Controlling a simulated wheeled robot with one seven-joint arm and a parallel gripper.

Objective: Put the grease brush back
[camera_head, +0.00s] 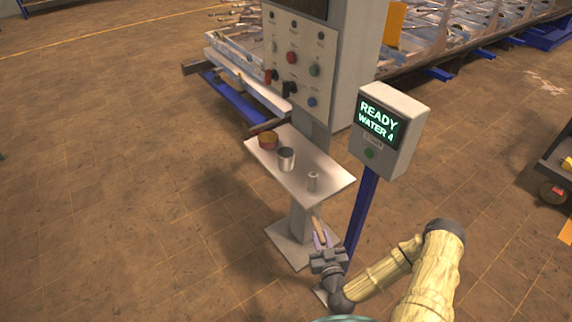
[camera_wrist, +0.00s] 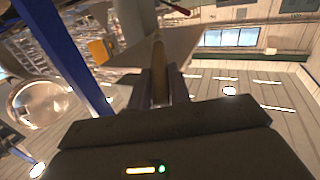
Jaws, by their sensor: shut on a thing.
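My gripper (camera_head: 322,240) is shut on the grease brush (camera_head: 317,224), a thin brown stick that shows only in small part in the head view. The gripper is just off the front right edge of the small shelf (camera_head: 262,158), low beside the post. In the wrist view the brush (camera_wrist: 159,75) stands between the two fingers (camera_wrist: 160,88) and points away from the palm. Its far end is hard to make out against the pale shelf (camera_wrist: 185,45).
A control panel (camera_head: 291,60) with buttons rises above the shelf on a grey post. A box reading "READY WATER 4" (camera_head: 378,123) stands on a blue post (camera_head: 360,210) close right of my gripper. A metal frame structure lies behind. The floor at left is clear.

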